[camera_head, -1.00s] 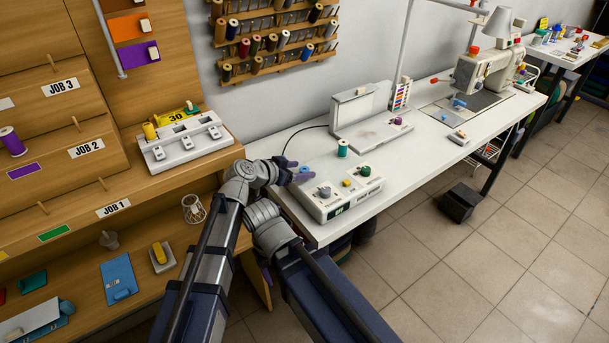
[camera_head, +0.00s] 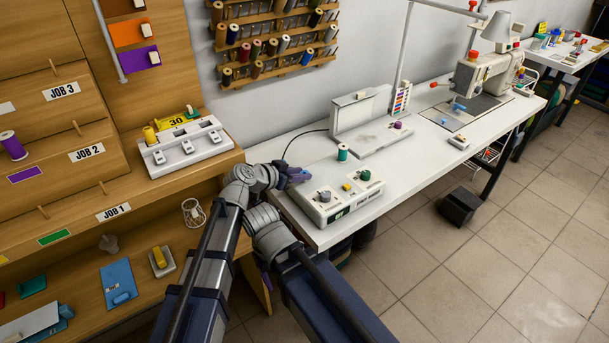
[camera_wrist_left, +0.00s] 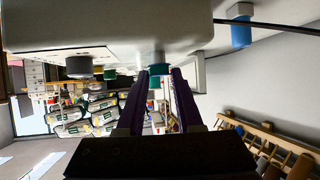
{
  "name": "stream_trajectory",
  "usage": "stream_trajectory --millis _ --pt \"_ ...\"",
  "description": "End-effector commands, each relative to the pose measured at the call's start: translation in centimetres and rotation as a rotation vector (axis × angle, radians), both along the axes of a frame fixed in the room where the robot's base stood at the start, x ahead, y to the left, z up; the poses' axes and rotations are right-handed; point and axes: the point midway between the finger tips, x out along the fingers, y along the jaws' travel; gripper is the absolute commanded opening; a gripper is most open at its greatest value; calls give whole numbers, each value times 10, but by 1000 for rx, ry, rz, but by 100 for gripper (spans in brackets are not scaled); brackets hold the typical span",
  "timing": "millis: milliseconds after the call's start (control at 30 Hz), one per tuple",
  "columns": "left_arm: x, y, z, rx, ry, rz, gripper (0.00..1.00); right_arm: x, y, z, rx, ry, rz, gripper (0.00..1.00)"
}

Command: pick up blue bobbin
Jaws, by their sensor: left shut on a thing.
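The wrist view appears upside down. My right gripper is not in view.
A teal spool (camera_head: 343,152) stands on the white table (camera_head: 410,148) just behind the box. Grey (camera_head: 325,196) and green (camera_head: 364,175) knobs rise from the box top. A wooden shelf unit (camera_head: 190,168) is close on the left. A sewing machine (camera_head: 485,72) stands farther right.

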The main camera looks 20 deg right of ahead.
Motion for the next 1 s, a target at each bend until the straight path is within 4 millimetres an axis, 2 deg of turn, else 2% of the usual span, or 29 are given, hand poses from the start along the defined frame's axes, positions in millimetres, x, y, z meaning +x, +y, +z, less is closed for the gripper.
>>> stream_trajectory --millis 267,467,1000 --pt "0 0 2 0 0 0 0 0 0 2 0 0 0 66" --pt "0 0 15 0 0 0 0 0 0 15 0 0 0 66" --pt "0 0 93 0 0 0 0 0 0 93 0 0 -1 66"
